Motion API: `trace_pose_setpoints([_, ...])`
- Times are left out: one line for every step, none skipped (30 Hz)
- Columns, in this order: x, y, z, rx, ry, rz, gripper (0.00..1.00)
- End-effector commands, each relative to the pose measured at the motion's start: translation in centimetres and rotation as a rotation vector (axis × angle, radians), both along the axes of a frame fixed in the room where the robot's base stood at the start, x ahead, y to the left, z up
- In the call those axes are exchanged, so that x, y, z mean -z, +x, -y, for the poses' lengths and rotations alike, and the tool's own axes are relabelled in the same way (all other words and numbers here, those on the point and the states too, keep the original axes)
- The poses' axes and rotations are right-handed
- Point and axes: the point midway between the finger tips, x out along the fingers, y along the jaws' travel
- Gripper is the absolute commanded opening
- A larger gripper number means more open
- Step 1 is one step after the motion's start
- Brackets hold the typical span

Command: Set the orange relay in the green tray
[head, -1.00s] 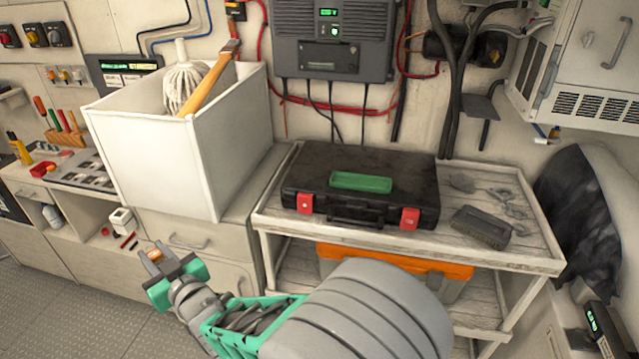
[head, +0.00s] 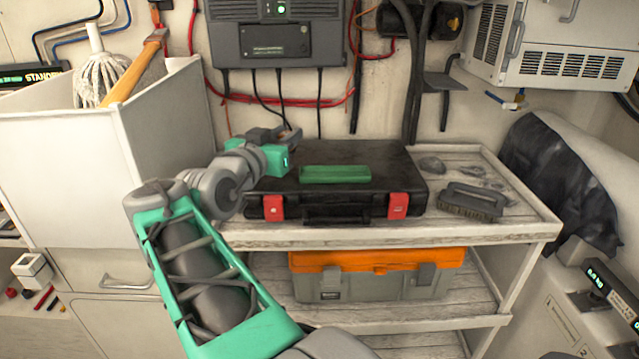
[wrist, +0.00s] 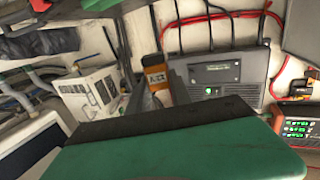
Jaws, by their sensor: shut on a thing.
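The green tray (head: 335,174) is a small shallow green block-like shape lying on the closed black case (head: 402,165) in the head view. My gripper (head: 287,136) is above the case's back left part, to the left of and behind the tray in the picture. It is shut on the orange relay, which shows in the wrist view as a small orange block (wrist: 154,76) with a dark label. In the head view the relay is mostly hidden by the gripper. The relay is held clear of the tray.
The case stands on a wooden shelf cart (head: 480,232), with a brush (head: 472,202) to its right. An orange-lidded toolbox (head: 380,275) is on the shelf below. A white bin (head: 165,130) with a mop stands left. An inverter (head: 275,35) and cables are on the wall behind.

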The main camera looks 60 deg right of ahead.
Motion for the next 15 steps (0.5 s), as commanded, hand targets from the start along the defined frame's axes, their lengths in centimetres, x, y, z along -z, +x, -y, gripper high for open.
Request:
trace_pose_setpoints([0.2,-0.2,0.6,0.01,0.001,-0.003,0.0])
trace_pose_setpoints([0.4,-0.2,1.1,0.011,0.002,-0.004,0.0])
trace_pose_setpoints([0.7,-0.1,1.9,0.01,0.002,-0.005,0.0])
trace_pose_setpoints([1.1,0.0,2.7,0.008,0.004,-0.006,0.0])
trace_pose_setpoints([1.4,0.2,3.5,0.005,0.004,-0.007,0.0])
trace_pose_setpoints([2.0,0.3,4.6,0.004,0.004,-0.005,0.0])
trace_pose_setpoints([2.4,0.5,5.5,0.001,0.003,-0.007,0.0])
trace_pose_setpoints([2.8,0.5,6.3,0.0,0.004,-0.006,0.0])
trace_pose_setpoints([3.2,0.7,7.4,-0.002,0.003,-0.006,0.0])
trace_pose_setpoints([3.7,0.8,8.3,-0.002,0.004,-0.006,0.0])
trace_pose_setpoints([4.2,0.8,9.1,-0.003,0.004,-0.006,0.0])
trace_pose_setpoints([5.4,1.0,9.7,-0.006,0.006,-0.007,0.0])
trace_pose_setpoints([6.1,1.0,10.3,-0.005,0.005,-0.007,0.0])
trace_pose_setpoints([6.7,1.1,10.8,-0.006,0.005,-0.007,0.0])
trace_pose_setpoints([7.5,1.1,11.4,-0.007,0.004,-0.005,0.0])
